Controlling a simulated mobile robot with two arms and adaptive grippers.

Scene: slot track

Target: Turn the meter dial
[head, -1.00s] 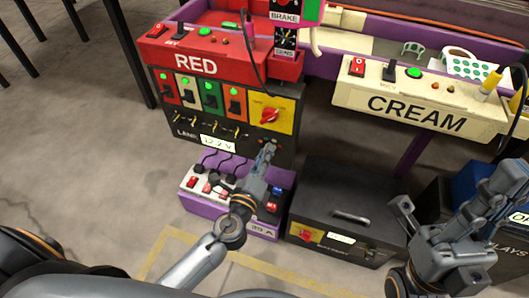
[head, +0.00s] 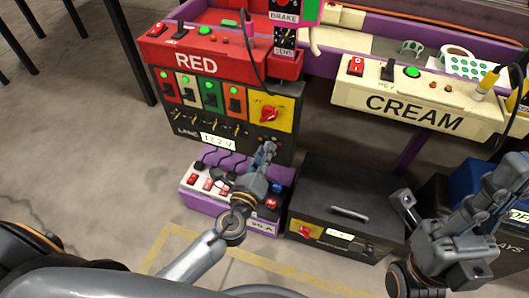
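The red dial (head: 269,114) sits on a yellow plate (head: 286,113) at the right of the black panel under the RED box. It looks like the meter dial; a white readout (head: 217,141) showing about 12.2 V is lower left of it. My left gripper (head: 267,147) is below the yellow plate, pointing up at the panel's lower right edge, apart from the dial. Its fingers are seen nearly edge-on, so their opening is unclear. My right gripper (head: 455,195) is open and empty at the lower right, in front of the black box.
A purple-edged power strip (head: 186,190) lies behind and left of my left gripper. A black box (head: 325,190) with a handle and another red knob (head: 304,232) stands right of it. The CREAM box (head: 420,105) is at upper right. Bare floor is at left.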

